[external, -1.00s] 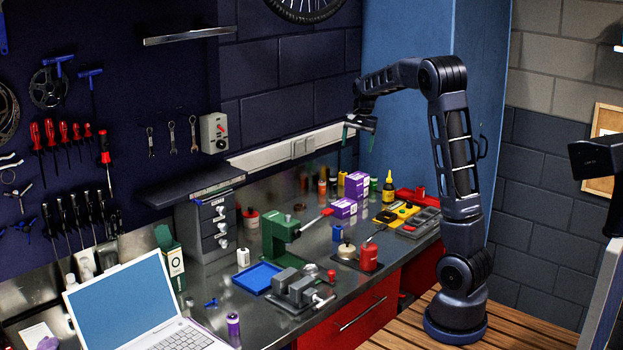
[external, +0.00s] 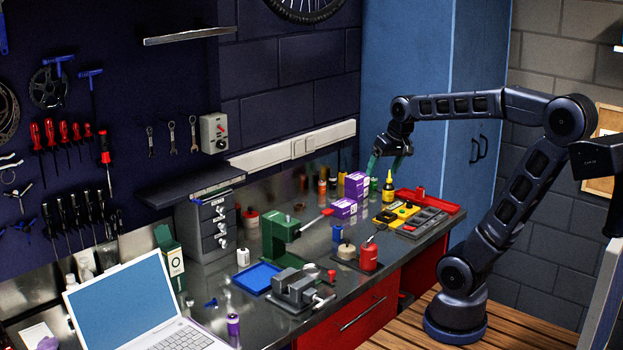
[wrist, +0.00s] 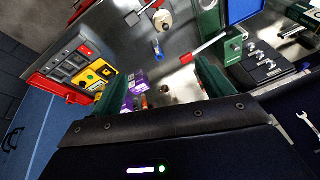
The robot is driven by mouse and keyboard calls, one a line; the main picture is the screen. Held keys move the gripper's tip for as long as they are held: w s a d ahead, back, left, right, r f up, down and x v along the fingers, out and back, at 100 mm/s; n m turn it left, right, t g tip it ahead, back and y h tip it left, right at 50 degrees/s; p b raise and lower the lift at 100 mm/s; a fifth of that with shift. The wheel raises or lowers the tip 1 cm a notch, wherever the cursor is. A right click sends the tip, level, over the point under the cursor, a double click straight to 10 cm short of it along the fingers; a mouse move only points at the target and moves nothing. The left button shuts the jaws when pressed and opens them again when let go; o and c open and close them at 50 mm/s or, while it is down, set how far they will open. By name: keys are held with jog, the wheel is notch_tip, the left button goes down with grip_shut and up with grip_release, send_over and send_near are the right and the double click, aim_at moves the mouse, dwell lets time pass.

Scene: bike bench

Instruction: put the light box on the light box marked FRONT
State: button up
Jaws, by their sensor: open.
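Purple-and-white boxes, which look like the light boxes, stand towards the back of the bench. One purple box (external: 344,208) is nearer the front; a taller purple box or stack (external: 357,184) is just behind it. I cannot read which is marked FRONT. In the wrist view, purple boxes (wrist: 137,82) show between the fingers, partly hidden by the left finger. My gripper (external: 386,164) is open and empty, above and slightly right of the boxes. Its green fingers (wrist: 157,75) point down at the bench.
A yellow bottle (external: 388,187) stands right of the boxes, close to my gripper. A red tray (external: 445,206) and a yellow case (external: 391,215) are further right. A green press (external: 280,234) with a red-tipped lever stands left. Small orange and brown bottles are behind.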

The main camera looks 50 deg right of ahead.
jog(key=s+a+f+n, duration=0.3)
jog(key=s+a+f, duration=0.1)
jog(key=s, duration=0.5)
jog(key=shift+t+h, duration=0.3)
jog(key=shift+t, duration=0.1)
